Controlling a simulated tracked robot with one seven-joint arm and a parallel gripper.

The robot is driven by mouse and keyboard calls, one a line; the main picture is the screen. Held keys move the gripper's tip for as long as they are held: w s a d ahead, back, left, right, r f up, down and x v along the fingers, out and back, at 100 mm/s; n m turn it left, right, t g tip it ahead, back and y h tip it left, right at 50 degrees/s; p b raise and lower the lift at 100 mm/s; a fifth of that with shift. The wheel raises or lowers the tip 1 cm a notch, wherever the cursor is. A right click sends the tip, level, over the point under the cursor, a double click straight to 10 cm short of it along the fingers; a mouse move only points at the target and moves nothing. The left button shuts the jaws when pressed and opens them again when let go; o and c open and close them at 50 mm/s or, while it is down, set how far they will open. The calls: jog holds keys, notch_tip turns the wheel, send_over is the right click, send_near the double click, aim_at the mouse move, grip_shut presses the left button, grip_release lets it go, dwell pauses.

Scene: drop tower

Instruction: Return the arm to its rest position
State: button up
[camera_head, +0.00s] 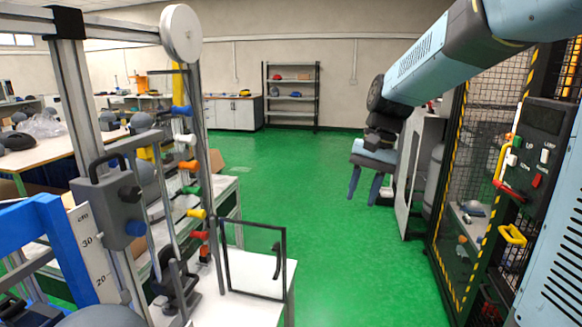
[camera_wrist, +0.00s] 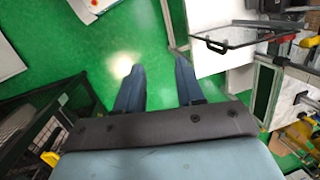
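My gripper (camera_head: 365,187) hangs from my light-blue arm at the right of the head view, over the green floor. Its two dark-blue fingers point down and stand apart, with nothing between them. In the wrist view the open gripper (camera_wrist: 157,85) also shows its two fingers spread, with only green floor behind them. It touches nothing that I can see.
A cage with yellow-black edges (camera_head: 450,200) and a control panel (camera_head: 530,150) stand close at the right. At the left is a drop tower frame (camera_head: 85,150) with coloured knobs. A black-framed pane (camera_head: 254,262) stands on a white table. The middle floor is clear.

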jog(key=s+d+r+n+t+h, duration=0.1)
jog(key=s+d+t, duration=0.2)
jog(key=s, duration=0.5)
jog(key=s+d+n+t+h, duration=0.1)
jog(key=s+d+n+t, duration=0.1)
jog(key=s, duration=0.6)
jog(key=d+t, duration=0.1)
jog(key=d, duration=0.1)
jog(key=shift+s+d+r+t+h, duration=0.3)
jog(key=shift+s+d+r, duration=0.05)
jog(key=shift+s+r, duration=0.05)
